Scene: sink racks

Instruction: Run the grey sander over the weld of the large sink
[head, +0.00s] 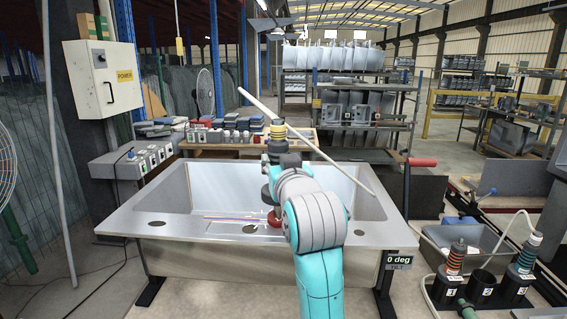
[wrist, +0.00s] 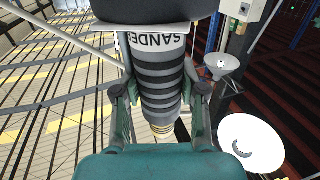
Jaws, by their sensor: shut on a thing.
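The large steel sink (head: 190,240) stands level on dark legs in the head view. A thin, coloured, weld-like line (head: 238,217) runs along the inner side of its front rim. My gripper (wrist: 163,95) is shut on the dark ribbed sander (wrist: 158,75), whose white band reads "SANDER" in the wrist view. In the head view my arm reaches over the sink's front rim, and the sander's yellow and black end (head: 277,145) points up. A red disc (head: 274,219) shows low beside my arm, near the line's right end. I cannot tell whether it touches the steel.
A "0 deg" tilt sign (head: 398,261) is on the sink's right front. A long pale rod (head: 310,143) slants across above the sink. Tool holders (head: 480,290) stand at the lower right. A bench with coloured blocks (head: 225,146) is behind; a power box (head: 103,78) hangs left.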

